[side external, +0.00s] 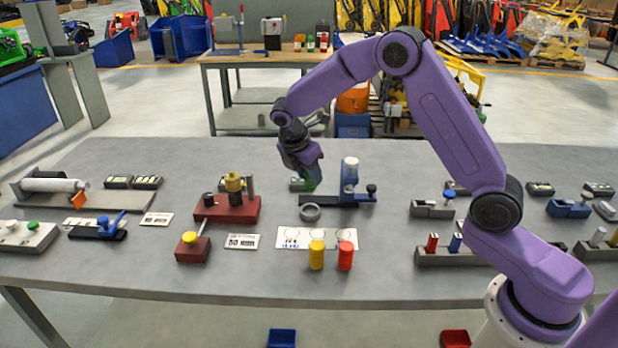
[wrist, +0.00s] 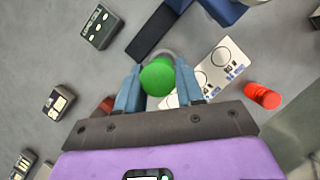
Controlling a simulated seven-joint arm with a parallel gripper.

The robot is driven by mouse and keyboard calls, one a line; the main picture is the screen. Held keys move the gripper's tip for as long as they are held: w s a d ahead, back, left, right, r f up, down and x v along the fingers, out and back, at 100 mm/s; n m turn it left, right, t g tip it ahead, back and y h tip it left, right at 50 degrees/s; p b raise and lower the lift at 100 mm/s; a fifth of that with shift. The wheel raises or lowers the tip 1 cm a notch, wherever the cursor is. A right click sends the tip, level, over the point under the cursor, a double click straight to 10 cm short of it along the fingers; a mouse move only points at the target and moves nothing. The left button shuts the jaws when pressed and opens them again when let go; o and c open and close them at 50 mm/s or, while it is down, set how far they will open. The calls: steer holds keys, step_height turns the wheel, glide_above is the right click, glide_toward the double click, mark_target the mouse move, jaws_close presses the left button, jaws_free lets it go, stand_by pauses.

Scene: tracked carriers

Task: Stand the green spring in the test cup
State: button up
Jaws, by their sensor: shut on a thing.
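My gripper (side external: 309,181) is shut on the green spring, a short green cylinder, and holds it above the table. In the wrist view the green spring (wrist: 157,78) sits between the two blue-grey fingertips, seen end-on. A round grey ring-like cup (side external: 310,212), which I take for the test cup, stands on the table just in front of the blue stand (side external: 350,182). The spring is apart from it and above it in the side view. In the wrist view the cup's rim (wrist: 168,54) shows partly behind the spring, which hides the rest.
A white card with printed circles (side external: 290,234) lies in front of the cup. A dark red fixture (side external: 228,210) is to the left. Bare table lies between these things.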

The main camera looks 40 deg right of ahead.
steer(key=shift+f, duration=1.9)
steer(key=shift+f, duration=2.15)
stand_by(1.5)
steer(key=o, duration=1.6)
steer(key=shift+r, duration=3.5)
